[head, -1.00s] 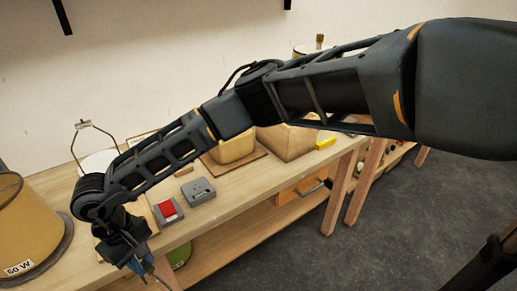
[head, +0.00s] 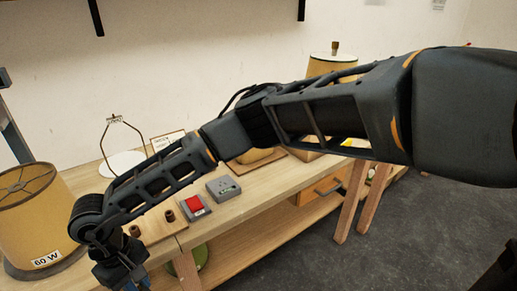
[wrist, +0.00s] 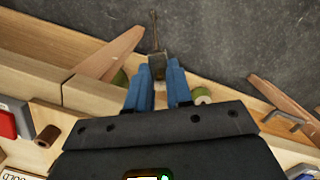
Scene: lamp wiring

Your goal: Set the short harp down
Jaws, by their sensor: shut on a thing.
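My gripper (wrist: 159,72) has two blue fingers, shut on the base of a slim metal piece, which I take to be the short harp (wrist: 154,32). In the wrist view the harp appears nearly edge-on, pointing away from my gripper, over the floor side of the bench edge. In the head view my gripper (head: 133,284) is at the bottom left, in front of the bench, and the held harp is out of sight. Another wire harp (head: 138,132) with a small tag stands upright over a white disc on the bench.
A tan lampshade marked 60 W (head: 35,215) stands at the left. A wooden board with brown pegs (head: 168,215), a red-topped grey box (head: 194,206) and a grey box (head: 223,188) lie on the bench (head: 262,183). A green round thing (head: 201,257) is below.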

